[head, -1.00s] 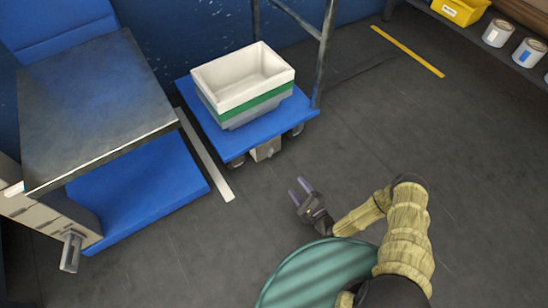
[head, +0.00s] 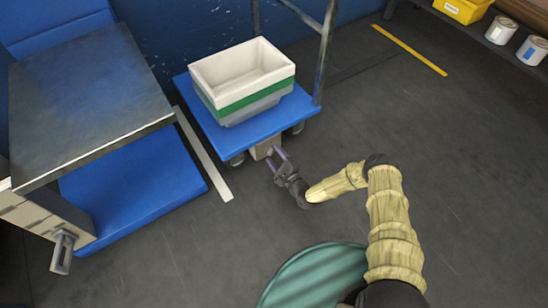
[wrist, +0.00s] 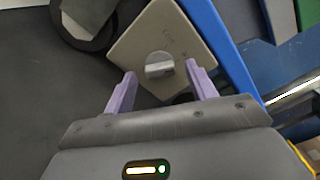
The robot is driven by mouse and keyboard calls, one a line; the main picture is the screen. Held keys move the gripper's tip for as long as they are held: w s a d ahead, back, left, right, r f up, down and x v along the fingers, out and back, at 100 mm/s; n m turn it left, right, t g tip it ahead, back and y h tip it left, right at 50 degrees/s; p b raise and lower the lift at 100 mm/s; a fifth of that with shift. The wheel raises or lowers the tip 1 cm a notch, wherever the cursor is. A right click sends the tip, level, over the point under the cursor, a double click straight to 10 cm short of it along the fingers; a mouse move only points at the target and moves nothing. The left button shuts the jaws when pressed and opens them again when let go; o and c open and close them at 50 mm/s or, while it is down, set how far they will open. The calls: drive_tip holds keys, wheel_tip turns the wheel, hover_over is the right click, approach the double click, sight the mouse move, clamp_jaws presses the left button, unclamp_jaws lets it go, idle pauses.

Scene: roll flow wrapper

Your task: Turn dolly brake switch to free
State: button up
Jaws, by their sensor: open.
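The dolly (head: 239,138) is a blue platform on wheels with a metal handle frame. A beige brake box (head: 264,149) sits under its front edge. In the wrist view the box is a beige plate (wrist: 148,30) with a small grey switch knob (wrist: 160,65) at its middle and faint, unreadable markings. My gripper (head: 277,160) is open and reaches to the brake box. In the wrist view its two purple fingers (wrist: 161,88) stand on either side of the knob, slightly short of it, with a gap on both sides. I cannot tell whether they touch the plate.
Stacked white, green and grey bins (head: 245,85) stand on the dolly. A dark caster wheel (wrist: 88,25) is beside the plate. A metal-topped table (head: 85,95) with a blue lower base stands at left. The floor right of the dolly is clear.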

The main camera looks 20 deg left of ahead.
drive_tip(key=shift+w+a, duration=0.3)
drive_tip(key=shift+a, duration=0.05)
drive_tip(key=c, duration=1)
drive_tip(key=shift+n, duration=0.4)
drive_tip(key=n, duration=0.5)
drive_tip(key=shift+p, duration=0.35)
drive_tip(key=n+p, duration=0.1)
drive_tip(key=n, duration=0.5)
drive_tip(key=shift+f, duration=0.1)
